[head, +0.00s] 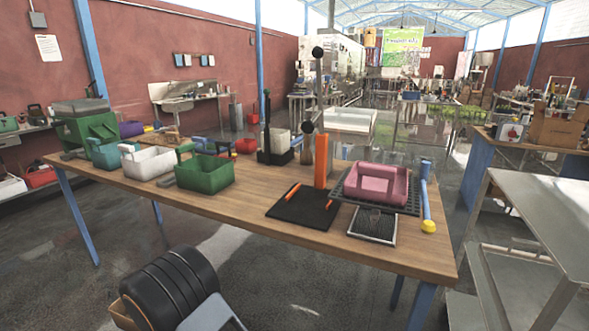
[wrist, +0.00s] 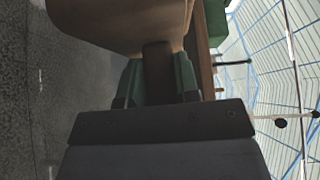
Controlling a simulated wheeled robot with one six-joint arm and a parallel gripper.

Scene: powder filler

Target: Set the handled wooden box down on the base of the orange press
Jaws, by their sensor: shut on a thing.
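The handled wooden box (wrist: 120,22) fills the top of the wrist view, brown and close to the camera. My gripper (wrist: 158,82) is shut on its dark handle, with a finger on each side. In the head view, a tan edge (head: 124,313) at the bottom left beside my arm may be the box; most of it is hidden. The orange press (head: 321,160) stands on the wooden table, with an orange column and a lever with black knobs. Its flat black base (head: 300,208) has orange strips and is bare. The held box is well apart from it, near the front of the table.
A pink box (head: 378,184) on a black tray stands right of the press, beside a blue rod with a yellow end (head: 428,205). Green (head: 205,174) and white (head: 150,162) handled boxes stand left. The wooden table (head: 235,212) is clear along its front. A metal cart (head: 540,215) stands right.

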